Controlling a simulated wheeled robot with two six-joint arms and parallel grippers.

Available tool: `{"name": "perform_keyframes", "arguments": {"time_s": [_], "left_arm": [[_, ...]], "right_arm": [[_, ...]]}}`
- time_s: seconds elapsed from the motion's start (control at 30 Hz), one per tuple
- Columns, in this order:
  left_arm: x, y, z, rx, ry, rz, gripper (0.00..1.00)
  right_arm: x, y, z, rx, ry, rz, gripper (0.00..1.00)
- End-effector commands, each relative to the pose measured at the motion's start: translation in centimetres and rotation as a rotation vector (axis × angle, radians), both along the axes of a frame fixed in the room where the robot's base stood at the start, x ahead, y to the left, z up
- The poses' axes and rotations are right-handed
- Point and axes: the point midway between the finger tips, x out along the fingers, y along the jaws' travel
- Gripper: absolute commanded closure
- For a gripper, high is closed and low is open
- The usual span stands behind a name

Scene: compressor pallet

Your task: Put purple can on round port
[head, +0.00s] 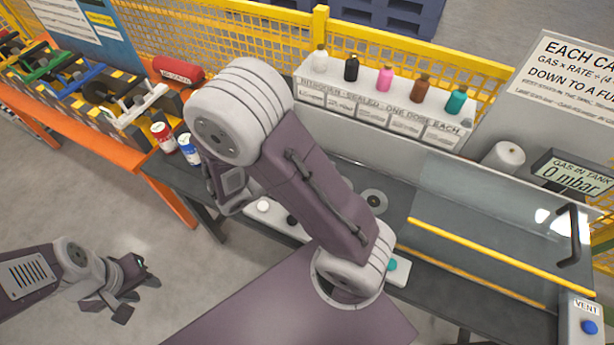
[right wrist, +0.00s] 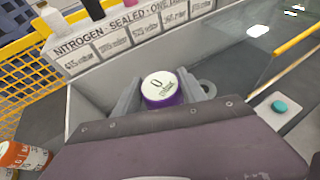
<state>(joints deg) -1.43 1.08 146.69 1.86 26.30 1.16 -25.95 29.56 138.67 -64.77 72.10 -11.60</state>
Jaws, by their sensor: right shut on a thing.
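The purple can (right wrist: 160,90), with a white lid marked 0, is in the jaws of my right gripper (right wrist: 165,95) in the right wrist view. It looks upright. A round grey ring-shaped fitting (head: 373,199), which looks like the round port, lies on the dark bench right of my arm. Part of it shows just behind the right jaw in the right wrist view (right wrist: 208,88). I cannot tell the can's height above the bench. My left gripper (head: 132,294) is open and empty over the floor at lower left.
A white rack (head: 375,107) holds several bottles behind. A clear lid with a yellow bar (head: 480,265) covers the right side. A teal button (right wrist: 280,107) sits near the front.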

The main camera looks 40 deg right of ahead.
Motion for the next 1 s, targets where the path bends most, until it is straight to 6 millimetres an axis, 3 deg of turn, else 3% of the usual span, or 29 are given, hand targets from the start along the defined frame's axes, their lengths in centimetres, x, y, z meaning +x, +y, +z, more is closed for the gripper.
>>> {"name": "perform_keyframes", "arguments": {"time_s": [0.13,0.4,0.5,0.7,0.9,1.0], "left_arm": [[0.0,0.0,0.0,0.0,0.0,0.0,0.64],[0.0,0.0,0.4,0.0,0.0,0.0,0.64],[0.0,0.0,0.5,0.0,0.0,0.0,0.64],[0.0,0.0,0.5,0.0,0.0,0.0,0.64],[0.0,0.0,0.7,0.0,0.0,0.0,0.64],[0.0,0.0,0.7,0.0,0.0,0.0,0.64]], "right_arm": [[1.8,-0.9,-1.2,-0.002,0.003,-0.004,1.0],[8.4,-3.9,-5.5,-0.002,0.0,-0.002,1.0],[9.9,-4.5,-6.4,-0.002,0.0,0.001,1.0],[10.7,-4.8,-7.0,-0.002,0.0,0.003,1.0],[10.6,-4.8,-10.2,-0.003,0.003,0.003,1.0],[10.6,-4.8,-10.9,-0.002,0.001,0.004,1.0]]}}
